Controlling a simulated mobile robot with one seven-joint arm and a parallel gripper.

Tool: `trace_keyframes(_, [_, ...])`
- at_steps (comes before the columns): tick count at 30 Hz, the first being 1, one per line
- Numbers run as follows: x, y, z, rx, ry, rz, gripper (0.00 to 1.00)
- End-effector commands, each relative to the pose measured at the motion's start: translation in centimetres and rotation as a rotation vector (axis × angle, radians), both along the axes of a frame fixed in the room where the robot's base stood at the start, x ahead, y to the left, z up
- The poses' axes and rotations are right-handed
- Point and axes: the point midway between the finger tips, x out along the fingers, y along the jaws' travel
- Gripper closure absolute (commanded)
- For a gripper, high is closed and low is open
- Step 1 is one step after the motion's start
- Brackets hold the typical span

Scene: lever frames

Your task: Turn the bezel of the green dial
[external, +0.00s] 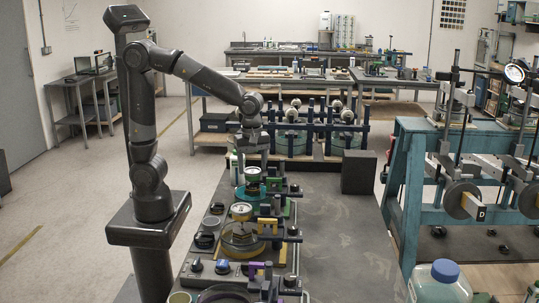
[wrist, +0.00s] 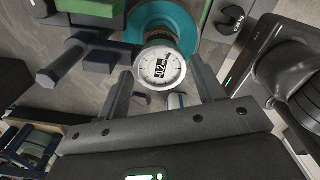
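The dial (external: 253,174) with a round white face sits above a teal round base (external: 246,194), at the far station of the bench row. In the wrist view, its face (wrist: 160,67) shows a small black readout, and the teal base (wrist: 180,15) shows behind it. Green blocks (wrist: 95,8) stand beside that base. My gripper (external: 252,152) points down just above this dial. In the wrist view, my gripper (wrist: 163,88) is open, with the dial face between its two fingers. Neither finger visibly touches the face; contact with the bezel cannot be told.
A second dial (external: 241,211) on a yellow base stands nearer, and a purple-marked station (external: 262,273) nearer still. A black knob (wrist: 231,18) and dark posts (wrist: 60,65) flank the dial.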

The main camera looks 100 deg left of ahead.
Motion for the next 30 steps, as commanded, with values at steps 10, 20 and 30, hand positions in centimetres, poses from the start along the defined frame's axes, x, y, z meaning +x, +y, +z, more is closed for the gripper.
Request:
trace_keyframes(10, [0.0,0.0,3.2,-0.001,-0.004,0.000,0.38])
trace_keyframes(20, [0.0,0.0,9.3,0.000,-0.003,0.000,0.38])
trace_keyframes(30, [0.0,0.0,10.8,0.000,0.000,0.000,0.38])
